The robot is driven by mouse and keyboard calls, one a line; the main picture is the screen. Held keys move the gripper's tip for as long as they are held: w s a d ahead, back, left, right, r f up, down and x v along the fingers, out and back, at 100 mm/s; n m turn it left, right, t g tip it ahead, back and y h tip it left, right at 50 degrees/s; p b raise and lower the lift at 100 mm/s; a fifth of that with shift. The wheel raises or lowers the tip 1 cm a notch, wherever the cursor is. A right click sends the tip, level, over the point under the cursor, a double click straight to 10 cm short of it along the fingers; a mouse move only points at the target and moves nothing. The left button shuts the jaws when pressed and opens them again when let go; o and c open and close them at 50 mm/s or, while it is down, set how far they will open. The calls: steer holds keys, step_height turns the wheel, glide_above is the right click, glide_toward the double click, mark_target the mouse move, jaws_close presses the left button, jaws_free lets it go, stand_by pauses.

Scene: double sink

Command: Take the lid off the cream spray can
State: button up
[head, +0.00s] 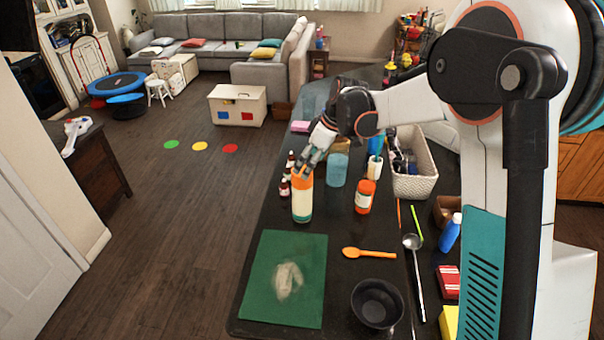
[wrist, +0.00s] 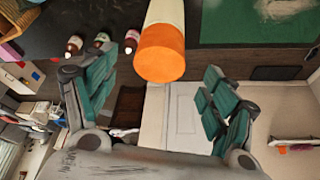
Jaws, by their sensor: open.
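The cream spray can (head: 302,206) stands upright on the dark counter near its left edge. Its orange lid (head: 302,184) is on top. In the wrist view the lid (wrist: 160,54) is at the top centre, with the cream body (wrist: 165,12) behind it. My gripper (head: 311,160) is just above the can in the head view. In the wrist view my gripper (wrist: 158,78) is open, its teal-padded fingers wide apart on either side of the lid. No contact with the lid shows in the wrist view.
Small brown bottles (head: 286,177) stand close left of the can. A green board (head: 284,278), an orange spoon (head: 368,253) and a black bowl (head: 377,304) lie nearer.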

steer(key=shift+p+x, duration=0.6)
steer(key=shift+x, duration=2.65)
steer(key=shift+c, duration=0.3)
steer(key=c, duration=0.8)
